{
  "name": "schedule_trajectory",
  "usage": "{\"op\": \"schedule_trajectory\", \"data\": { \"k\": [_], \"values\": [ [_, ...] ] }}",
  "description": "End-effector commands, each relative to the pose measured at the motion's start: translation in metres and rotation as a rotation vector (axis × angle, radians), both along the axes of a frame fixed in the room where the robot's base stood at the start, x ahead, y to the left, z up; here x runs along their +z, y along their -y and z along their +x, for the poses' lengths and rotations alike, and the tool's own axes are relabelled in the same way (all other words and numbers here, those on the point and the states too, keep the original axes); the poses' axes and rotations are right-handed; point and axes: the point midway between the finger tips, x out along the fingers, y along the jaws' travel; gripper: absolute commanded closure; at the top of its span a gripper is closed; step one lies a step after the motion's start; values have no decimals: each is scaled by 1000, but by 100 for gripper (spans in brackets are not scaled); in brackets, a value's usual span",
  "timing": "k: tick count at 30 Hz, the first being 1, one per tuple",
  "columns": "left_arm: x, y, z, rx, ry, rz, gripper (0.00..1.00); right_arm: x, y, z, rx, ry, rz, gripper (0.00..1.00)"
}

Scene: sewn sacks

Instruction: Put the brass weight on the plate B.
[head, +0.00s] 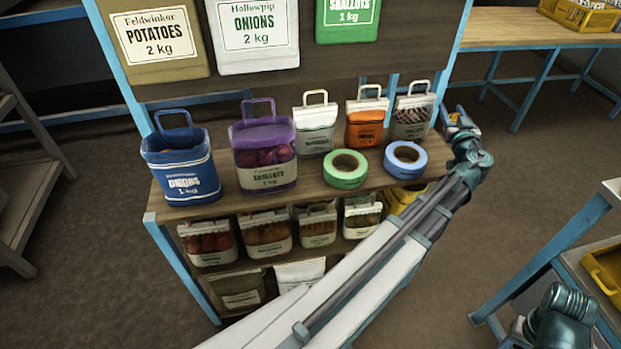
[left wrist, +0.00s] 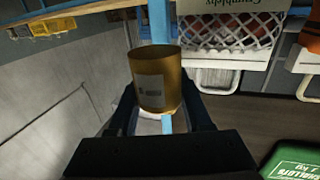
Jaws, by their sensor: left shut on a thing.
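The brass weight (left wrist: 155,82) is a gold-coloured cylinder with a small printed label, seen large in the left wrist view. My left gripper (left wrist: 158,122) is shut on it, with a dark finger on either side. In the head view my left gripper (head: 457,124) is beyond the right end of the rack's top shelf, close to the white bag with the mesh window. I cannot make out the weight in the head view. No plate marked B can be made out in either view. My right gripper is not in view; only part of my right arm shows at the lower right.
The top shelf (head: 225,200) holds a blue onion bag (head: 181,165), a purple shallot bag (head: 264,150), smaller bags, a green tape roll (head: 345,169) and a blue tape roll (head: 405,160). More bags fill lower shelves. A bench (head: 545,27) stands behind; a yellow bin (head: 607,270) is at right.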

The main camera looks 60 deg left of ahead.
Motion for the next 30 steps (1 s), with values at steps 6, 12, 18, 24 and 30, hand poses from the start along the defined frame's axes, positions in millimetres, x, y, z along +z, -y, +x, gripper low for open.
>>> {"op": "schedule_trajectory", "data": {
  "k": [6, 12, 18, 24, 30],
  "values": [
    [0, 0, 0, 1, 0, 1, 100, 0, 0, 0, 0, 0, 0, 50],
    [-4, 0, 0, 1, 0, 1, 100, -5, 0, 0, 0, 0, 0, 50],
    [-28, 0, 0, 1, 0, 1, 100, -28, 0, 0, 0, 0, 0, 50],
    [-58, 0, 0, 0, 0, 1, 100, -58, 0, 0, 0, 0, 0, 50],
    [-64, 0, 0, 0, 0, 1, 100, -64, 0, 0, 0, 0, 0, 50]
  ]
}}
